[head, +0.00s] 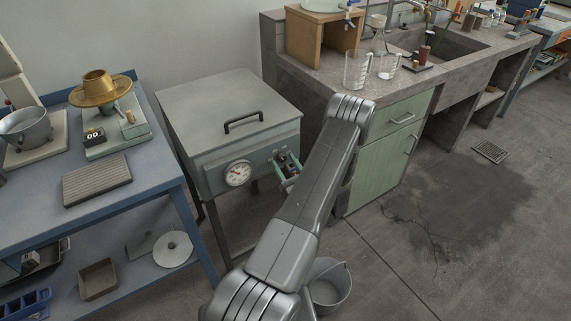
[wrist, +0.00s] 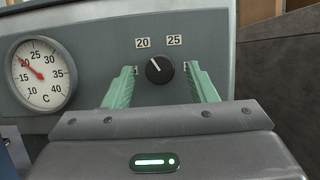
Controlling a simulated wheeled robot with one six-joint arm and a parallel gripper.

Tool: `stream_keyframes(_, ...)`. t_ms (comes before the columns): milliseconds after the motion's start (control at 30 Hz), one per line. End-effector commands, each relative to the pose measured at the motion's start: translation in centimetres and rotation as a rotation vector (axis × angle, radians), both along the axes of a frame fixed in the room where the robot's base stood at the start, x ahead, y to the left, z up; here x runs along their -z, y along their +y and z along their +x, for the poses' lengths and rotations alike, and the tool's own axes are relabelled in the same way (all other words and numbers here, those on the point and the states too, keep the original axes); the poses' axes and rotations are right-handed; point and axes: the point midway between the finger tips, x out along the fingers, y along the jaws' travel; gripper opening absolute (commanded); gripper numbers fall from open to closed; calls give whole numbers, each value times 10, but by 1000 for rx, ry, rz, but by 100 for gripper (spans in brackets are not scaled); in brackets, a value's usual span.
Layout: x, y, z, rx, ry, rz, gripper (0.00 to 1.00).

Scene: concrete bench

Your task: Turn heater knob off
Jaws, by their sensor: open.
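The heater is a grey-green box (head: 232,105) with a black lid handle; its front panel also fills the wrist view (wrist: 100,25). The black round heater knob (wrist: 159,70) has a white pointer line tilted up and slightly left, toward the label 20 (wrist: 143,42); the label 25 (wrist: 174,40) is at upper right. My gripper (wrist: 160,69) is open, its two green fingers on either side of the knob with a visible gap to each. Small labels beside the fingertips are partly hidden. In the head view my arm partly covers the panel and the knob is hard to make out.
A round dial thermometer (wrist: 41,74) is left of the knob, its red needle near 20. A blue table (head: 150,175) with instruments stands left of the heater. A concrete sink bench (head: 305,75) with green drawers is at right. A metal bucket (head: 328,288) stands on the floor.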

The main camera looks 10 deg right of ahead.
Motion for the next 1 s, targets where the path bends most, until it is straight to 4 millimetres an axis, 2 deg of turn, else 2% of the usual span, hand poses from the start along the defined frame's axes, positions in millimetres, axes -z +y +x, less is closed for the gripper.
stream_keyframes(233,0,0,1,0,0,0,52)
stream_keyframes(467,0,0,0,0,0,0,7)
stream_keyframes(767,2,0,1,0,-11,-27,7)
stream_keyframes(1000,5,-2,2,0,-54,-147,7)
